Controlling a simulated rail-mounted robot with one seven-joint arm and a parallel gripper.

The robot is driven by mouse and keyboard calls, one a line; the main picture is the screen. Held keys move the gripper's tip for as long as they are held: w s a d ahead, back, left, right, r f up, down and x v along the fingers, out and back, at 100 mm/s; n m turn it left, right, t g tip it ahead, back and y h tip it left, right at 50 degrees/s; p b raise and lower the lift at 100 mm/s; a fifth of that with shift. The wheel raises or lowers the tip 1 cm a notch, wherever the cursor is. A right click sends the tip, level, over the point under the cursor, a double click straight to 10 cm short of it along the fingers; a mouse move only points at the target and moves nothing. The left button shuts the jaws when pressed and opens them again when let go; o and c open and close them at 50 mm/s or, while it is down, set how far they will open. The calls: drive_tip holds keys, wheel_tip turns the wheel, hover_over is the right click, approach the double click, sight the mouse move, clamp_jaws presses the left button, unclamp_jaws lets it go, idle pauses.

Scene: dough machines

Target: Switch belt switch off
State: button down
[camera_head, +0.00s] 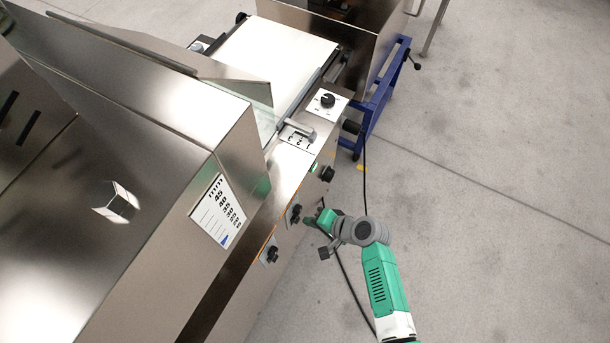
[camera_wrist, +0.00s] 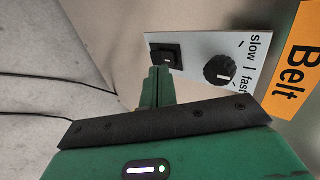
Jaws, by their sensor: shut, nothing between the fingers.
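The belt switch (camera_wrist: 166,57) is a black rocker on a white plate in the wrist view, beside a round black speed knob (camera_wrist: 219,71) marked slow and fast. An orange "Belt" label (camera_wrist: 297,62) is to the right. My gripper (camera_wrist: 158,72) is shut and empty, its green fingertips at the lower edge of the switch. I cannot tell whether they touch it. In the head view my gripper (camera_head: 311,219) is close to the machine's side panel, beside a black knob (camera_head: 295,213). The switch cannot be made out there.
The steel dough machine (camera_head: 250,130) fills the left, with a white conveyor belt (camera_head: 275,55) at the back. More knobs (camera_head: 327,174) and a lever (camera_head: 300,130) stick out from its side. A black cable (camera_head: 364,180) hangs to the floor. The floor (camera_head: 500,200) at right is clear.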

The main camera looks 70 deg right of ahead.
drive_tip(key=p+v, duration=0.4)
drive_tip(key=v, duration=0.7)
drive_tip(key=shift+r, duration=0.2)
